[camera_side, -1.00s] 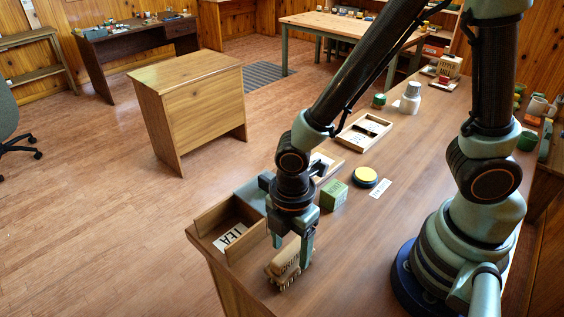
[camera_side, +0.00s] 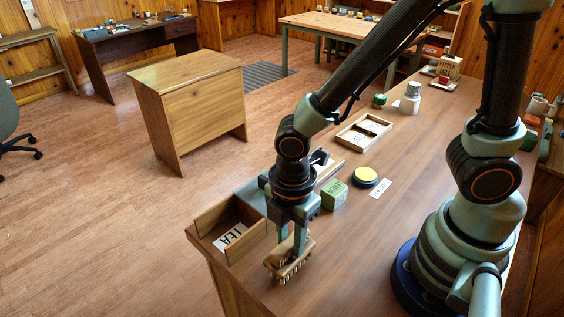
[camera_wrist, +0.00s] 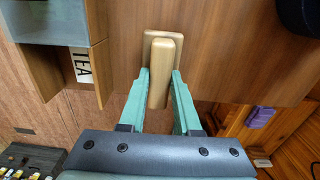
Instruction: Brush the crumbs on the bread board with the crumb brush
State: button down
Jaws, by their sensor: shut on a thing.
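The crumb brush (camera_side: 287,262) is a wooden brush with pale bristle tufts pointing down, near the front left corner of the table. My gripper (camera_side: 291,250) is shut on its wooden body. It seems to hang just above the table, though the gap is hard to judge. In the wrist view the brush (camera_wrist: 162,65) sits between the two green fingers of my gripper (camera_wrist: 158,80). A light wooden board (camera_side: 332,172), partly hidden behind my gripper, may be the bread board. I cannot make out crumbs.
An open wooden box with a TEA label (camera_side: 231,237) stands left of my gripper. A green box (camera_side: 334,195), a yellow-topped round tin (camera_side: 365,176) and a white label (camera_side: 380,188) lie to the right. A compartmented wooden tray (camera_side: 345,143) is farther back.

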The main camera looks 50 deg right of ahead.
jog(key=shift+r, duration=1.85)
